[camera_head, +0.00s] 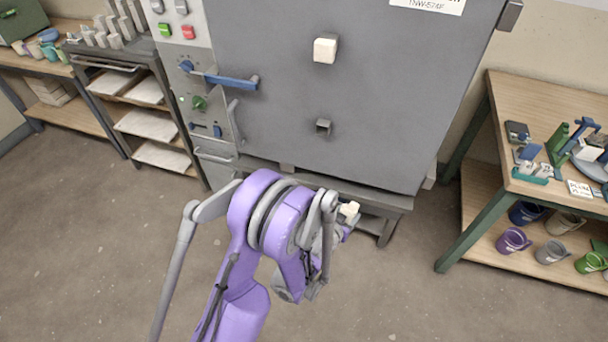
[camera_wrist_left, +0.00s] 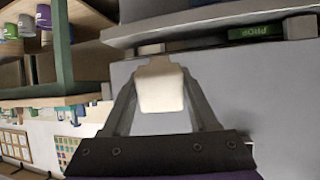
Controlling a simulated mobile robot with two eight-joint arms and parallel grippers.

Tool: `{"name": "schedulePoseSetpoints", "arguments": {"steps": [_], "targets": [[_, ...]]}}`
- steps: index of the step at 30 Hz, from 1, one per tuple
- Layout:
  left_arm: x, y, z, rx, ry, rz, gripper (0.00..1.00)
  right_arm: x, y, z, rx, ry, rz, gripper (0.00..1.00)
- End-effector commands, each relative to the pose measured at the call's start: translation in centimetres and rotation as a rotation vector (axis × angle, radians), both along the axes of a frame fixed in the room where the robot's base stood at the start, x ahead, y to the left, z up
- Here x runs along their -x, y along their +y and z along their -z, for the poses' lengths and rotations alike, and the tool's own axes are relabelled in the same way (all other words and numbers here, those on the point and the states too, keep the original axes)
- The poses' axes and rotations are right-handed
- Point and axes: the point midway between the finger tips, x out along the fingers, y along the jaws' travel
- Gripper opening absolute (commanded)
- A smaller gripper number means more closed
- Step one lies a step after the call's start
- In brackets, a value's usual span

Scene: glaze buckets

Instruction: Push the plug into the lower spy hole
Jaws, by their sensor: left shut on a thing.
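The grey kiln door (camera_head: 400,110) has a lower spy hole (camera_head: 323,127), a small dark square opening with a short rim. A cream plug (camera_head: 325,50) sits at the upper spy hole. My left gripper (camera_head: 345,213) is below and a little right of the lower spy hole in the head view, apart from it. It is shut on another cream plug (camera_head: 350,208), partly hidden by my arm. In the left wrist view, the held plug (camera_wrist_left: 160,88) sits between the two grey fingers (camera_wrist_left: 160,75). The lower spy hole cannot be made out there. My right gripper is out of view.
Left of the door is a control panel (camera_head: 205,125) with knobs and a blue latch handle (camera_head: 232,82). A wooden table (camera_head: 520,95) with tools stands at the right, with several buckets on its lower shelf. A shelf cart (camera_head: 125,85) stands at the left.

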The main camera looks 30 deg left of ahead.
Motion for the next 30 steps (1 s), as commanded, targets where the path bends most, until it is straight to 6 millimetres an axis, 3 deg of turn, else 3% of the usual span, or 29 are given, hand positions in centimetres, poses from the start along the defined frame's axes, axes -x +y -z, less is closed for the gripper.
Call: {"name": "schedulePoseSetpoints", "arguments": {"steps": [6, 14, 30], "targets": [[0.1, 0.0, -4.4, 0.000, -0.305, 0.000, 0.00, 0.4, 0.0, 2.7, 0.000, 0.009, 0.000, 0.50], [1.6, 0.0, -9.4, 0.000, -0.510, 0.000, 0.00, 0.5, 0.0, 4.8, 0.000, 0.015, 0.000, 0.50], [2.2, 12.3, -15.9, -0.055, -0.505, -0.208, 0.00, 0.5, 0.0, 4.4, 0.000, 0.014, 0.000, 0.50]]}}
